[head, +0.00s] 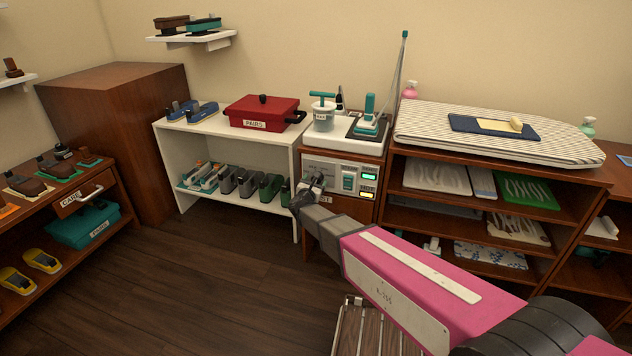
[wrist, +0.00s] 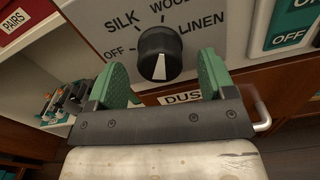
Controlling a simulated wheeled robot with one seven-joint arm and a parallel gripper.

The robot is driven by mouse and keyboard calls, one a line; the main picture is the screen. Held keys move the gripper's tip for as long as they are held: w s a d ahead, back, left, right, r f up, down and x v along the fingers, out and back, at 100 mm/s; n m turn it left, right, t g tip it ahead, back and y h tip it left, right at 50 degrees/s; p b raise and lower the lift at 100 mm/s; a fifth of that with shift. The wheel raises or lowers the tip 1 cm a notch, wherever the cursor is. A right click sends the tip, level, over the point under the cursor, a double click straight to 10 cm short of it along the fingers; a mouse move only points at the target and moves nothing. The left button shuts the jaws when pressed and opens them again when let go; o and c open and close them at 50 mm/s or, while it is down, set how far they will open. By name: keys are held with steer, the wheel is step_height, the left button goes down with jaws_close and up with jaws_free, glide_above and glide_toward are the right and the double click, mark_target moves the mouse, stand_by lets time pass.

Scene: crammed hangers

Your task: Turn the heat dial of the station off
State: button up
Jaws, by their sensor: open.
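The heat dial (wrist: 160,50) is a round black knob on the grey front panel of the station (head: 345,172). The labels OFF, SILK, WOOL and LINEN are arranged around its upper side, with OFF at the left. A white mark on the knob faces downward in the wrist view; I cannot tell which label it selects. My gripper (wrist: 162,72) is open, its green fingers at either side of the dial with gaps visible. In the head view my gripper (head: 308,190) is at the panel's left part and hides the dial.
Below is a drawer with a partly hidden label (wrist: 182,98) and a metal handle (wrist: 263,115). A white shelf (head: 297,160) with shoes stands close left.

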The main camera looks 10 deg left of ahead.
steer(key=shift+w, duration=0.9)
steer(key=c, duration=0.9)
